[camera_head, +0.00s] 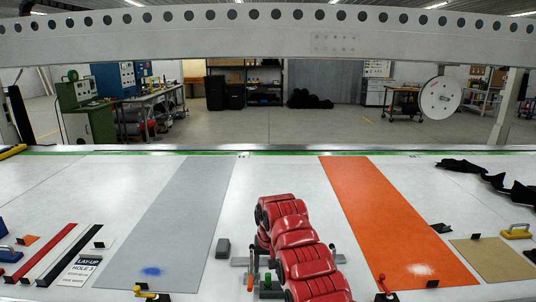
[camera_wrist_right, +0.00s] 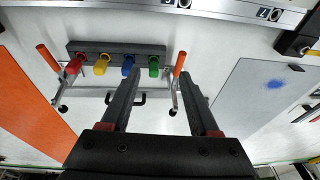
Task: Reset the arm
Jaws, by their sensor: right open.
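My red right arm reaches up from the bottom middle in the head view, bent over the table. Its gripper is mostly hidden behind the arm links there. In the right wrist view my right gripper (camera_wrist_right: 161,76) is open, with nothing between its two dark fingers. The fingers point toward a dark rack (camera_wrist_right: 115,48) with red (camera_wrist_right: 76,64), yellow (camera_wrist_right: 101,65), blue (camera_wrist_right: 128,64) and green (camera_wrist_right: 153,66) plugs. An orange-handled lever (camera_wrist_right: 180,64) stands close to the right finger; contact cannot be told. Another orange handle (camera_wrist_right: 47,57) is at the rack's left. My left gripper is not in view.
The white table (camera_head: 80,180) carries a grey strip (camera_head: 175,215) and an orange strip (camera_head: 390,215), left and right of the arm. A perforated beam (camera_head: 200,38) crosses above. A black cloth (camera_head: 485,178) lies far right. The far middle of the table is clear.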

